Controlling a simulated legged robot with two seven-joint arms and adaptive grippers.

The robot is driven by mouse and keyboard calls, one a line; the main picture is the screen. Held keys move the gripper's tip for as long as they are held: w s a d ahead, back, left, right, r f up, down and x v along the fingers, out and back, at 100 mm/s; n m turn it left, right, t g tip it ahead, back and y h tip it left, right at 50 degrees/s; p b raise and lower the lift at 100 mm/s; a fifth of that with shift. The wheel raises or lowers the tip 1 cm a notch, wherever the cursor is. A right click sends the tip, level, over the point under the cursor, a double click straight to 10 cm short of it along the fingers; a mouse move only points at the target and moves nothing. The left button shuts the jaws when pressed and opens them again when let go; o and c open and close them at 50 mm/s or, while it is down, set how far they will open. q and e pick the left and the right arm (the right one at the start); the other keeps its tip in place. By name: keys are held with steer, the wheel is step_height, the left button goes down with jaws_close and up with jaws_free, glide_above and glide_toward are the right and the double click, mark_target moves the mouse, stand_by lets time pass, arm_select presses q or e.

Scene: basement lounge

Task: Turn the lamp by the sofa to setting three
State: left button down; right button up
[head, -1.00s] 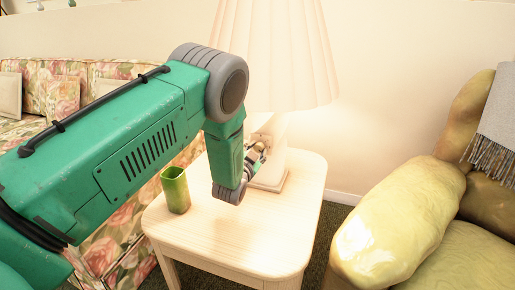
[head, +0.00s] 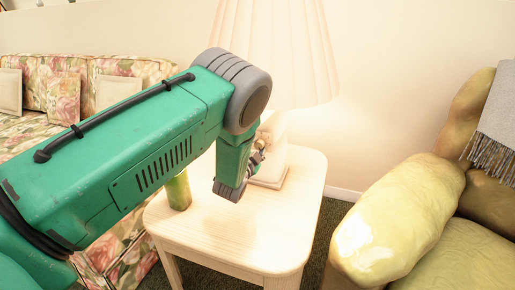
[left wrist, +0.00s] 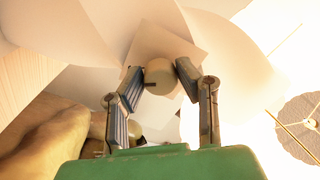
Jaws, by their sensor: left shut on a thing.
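The lamp has a pleated cream shade (head: 275,55) and a pale base (head: 270,175), and it stands on the side table (head: 235,235). It glows. A round, pale knob (left wrist: 163,76) with a dark mark at its lower left shows in the left wrist view. My left gripper (left wrist: 158,70) is shut on this knob, one finger on each side. In the head view my left gripper (head: 257,156) is at the lamp's body, under the shade, and my forearm hides part of the lamp. My right gripper is not in view.
A green cup (head: 180,192) stands on the table's left side, partly behind my arm. A floral sofa (head: 35,125) is at left and a shiny yellow-green armchair (head: 400,220) at right. The front of the tabletop is clear.

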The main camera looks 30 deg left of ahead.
arm_select(q)
steer(key=shift+d+f, duration=0.1)
steer(key=shift+f, duration=0.05)
steer(key=c, duration=1.2)
jaws_free()
steer(key=v, duration=1.2)
steer(key=shift+f, duration=0.1)
steer(key=shift+s, duration=0.1)
